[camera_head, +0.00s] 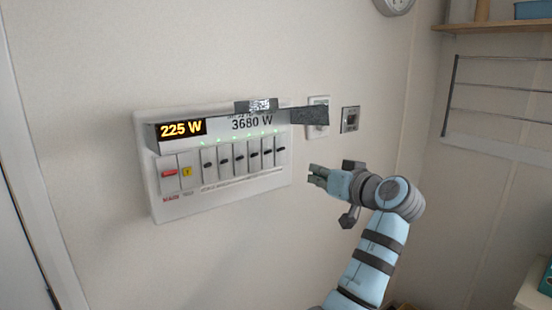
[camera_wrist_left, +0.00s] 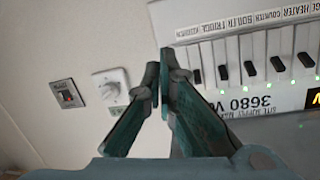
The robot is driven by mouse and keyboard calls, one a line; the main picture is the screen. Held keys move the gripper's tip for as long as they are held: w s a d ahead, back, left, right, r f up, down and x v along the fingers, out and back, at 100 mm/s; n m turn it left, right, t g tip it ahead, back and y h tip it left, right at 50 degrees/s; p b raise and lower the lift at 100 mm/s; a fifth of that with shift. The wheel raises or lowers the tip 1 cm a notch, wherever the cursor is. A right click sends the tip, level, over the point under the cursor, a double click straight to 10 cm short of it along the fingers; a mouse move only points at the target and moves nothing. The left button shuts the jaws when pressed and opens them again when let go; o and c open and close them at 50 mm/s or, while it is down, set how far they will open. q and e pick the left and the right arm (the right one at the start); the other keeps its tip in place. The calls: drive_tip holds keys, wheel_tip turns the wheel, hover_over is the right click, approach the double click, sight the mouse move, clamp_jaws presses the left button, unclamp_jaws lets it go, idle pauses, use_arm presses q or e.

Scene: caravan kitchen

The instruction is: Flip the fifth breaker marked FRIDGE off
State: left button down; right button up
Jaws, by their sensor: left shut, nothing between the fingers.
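The white breaker panel (camera_head: 165,208) is on the wall left of centre in the head view, with a row of several black-levered breakers under small green lights. The fifth breaker from the left (camera_head: 267,158) stands second from the right end. In the left wrist view the panel appears upside down, and the FRIDGE breaker's black lever (camera_wrist_left: 222,72) is second from the left. My left gripper (camera_head: 313,175) is shut and empty, just right of the panel's right edge. Its closed fingers (camera_wrist_left: 160,70) show beside the panel in the wrist view. My right gripper is out of view.
A grey metallic piece (camera_head: 309,115) juts out at the panel's upper right. A white dial (camera_wrist_left: 110,86) and a square metal switch (camera_head: 350,119) are on the wall to the right. A wire rack (camera_head: 500,95) hangs farther right.

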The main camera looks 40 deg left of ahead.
sight(268, 139)
use_arm(q)
drive_tip(key=s+r+n+g, duration=0.2)
drive_tip(key=s+r+n, duration=0.4)
drive_tip(key=r, duration=0.4)
drive_tip(key=shift+m+y, duration=0.4)
drive_tip(key=shift+m, duration=0.4)
drive_tip(key=x, duration=0.3)
drive_tip(key=p+x, duration=0.1)
drive_tip(key=x, duration=0.3)
drive_tip(key=p+x, duration=0.1)
drive_tip(key=x, duration=0.2)
drive_tip(key=shift+s+a+f, duration=0.1)
drive_tip(key=shift+a+f, duration=0.2)
drive_tip(key=shift+f, duration=0.05)
drive_tip(key=shift+d, duration=0.15)
drive_tip(key=shift+f, duration=0.1)
drive_tip(key=shift+f+b, duration=0.1)
drive_tip(key=shift+b, duration=0.3)
drive_tip(key=shift+d+y+b, duration=0.1)
drive_tip(key=shift+y+b, duration=0.25)
drive_tip(key=shift+y, duration=0.05)
